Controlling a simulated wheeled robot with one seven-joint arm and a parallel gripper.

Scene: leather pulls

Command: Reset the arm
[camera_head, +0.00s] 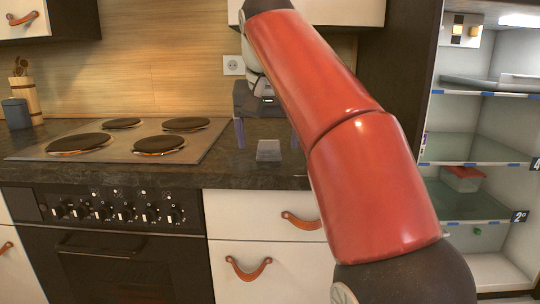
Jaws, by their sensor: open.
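My red arm reaches across the middle of the head view. My gripper (267,144) hangs over the dark countertop (225,172), pointing down. Its two fingers are wide apart. A small grey block-like object (268,151) shows on the countertop between the fingers in the picture. I cannot tell whether it lies level with the fingertips or nearer to me, and no contact with the fingers is visible.
A stove top (125,139) with several burners lies left of the gripper. A blue-grey canister (16,114) and a utensil holder (27,97) stand at far left. Drawers with leather pulls (248,268) are below. An open fridge (478,148) with glass shelves stands right. An upper cabinet hangs above.

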